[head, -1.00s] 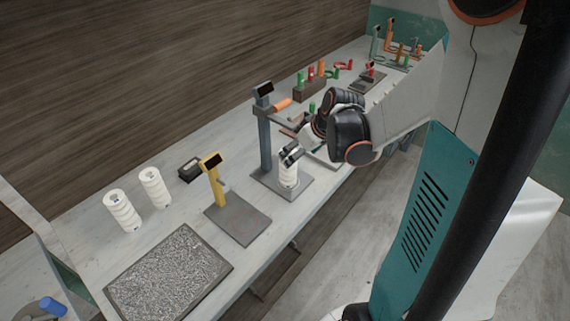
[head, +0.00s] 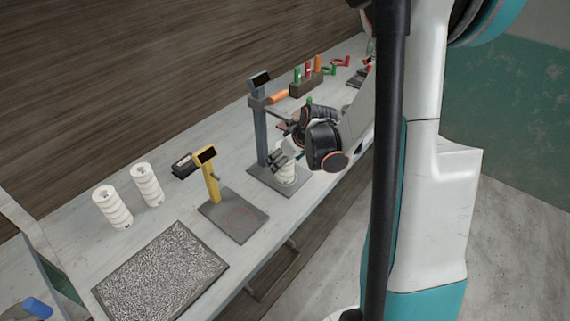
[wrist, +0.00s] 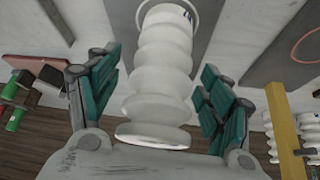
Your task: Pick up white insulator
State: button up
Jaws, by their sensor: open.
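A white ribbed insulator (head: 288,176) stands on the grey base plate of the dark press stand (head: 258,120). In the wrist view the insulator (wrist: 160,70) fills the middle, its ribbed body between my fingers. My gripper (head: 279,160) is open at the insulator's upper part, partly covering it in the head view. In the wrist view its teal finger pads (wrist: 160,92) stand on either side, with a visible gap on each side. Two more white insulators, one at left (head: 112,207) and one beside it (head: 147,185), stand upright further along the bench.
A yellow stand (head: 211,178) with a dark plate is left of the press stand. A small black box (head: 183,165) is behind it. A speckled grey tray (head: 160,275) lies at the front left. Red and green parts in a rack (head: 306,80) stand farther back.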

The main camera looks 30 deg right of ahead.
grip_shut()
jog(key=shift+r, duration=0.2)
